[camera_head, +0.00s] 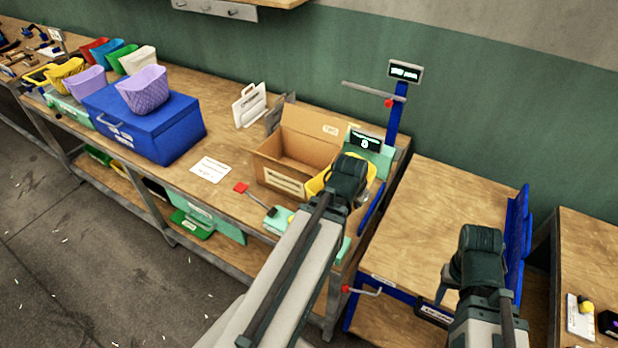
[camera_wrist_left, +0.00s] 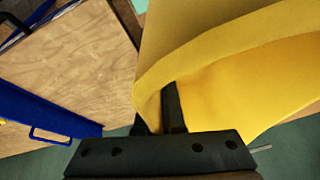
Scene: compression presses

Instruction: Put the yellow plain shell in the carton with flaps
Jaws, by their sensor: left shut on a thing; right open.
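The yellow plain shell (camera_head: 316,183) is smooth and curved. In the head view my left gripper (camera_head: 348,178) covers much of it. In the left wrist view the shell (camera_wrist_left: 235,65) fills the upper right, and my left gripper (camera_wrist_left: 172,108) is shut on its wall. The open carton with flaps (camera_head: 284,182) is brown, with its back flap raised. It stands just left of the shell, and its inside looks empty. I cannot tell whether the shell touches the carton. My right gripper (camera_head: 478,255) is open over the lower bench at right; its fingertips are largely hidden.
A press with a blue post (camera_head: 397,115) and a small display stands behind my left gripper. A red-ended lever (camera_head: 241,188) lies before the carton. A blue box (camera_head: 170,135) with a purple shell (camera_head: 145,90) on top stands left. Several coloured shells stand beyond it.

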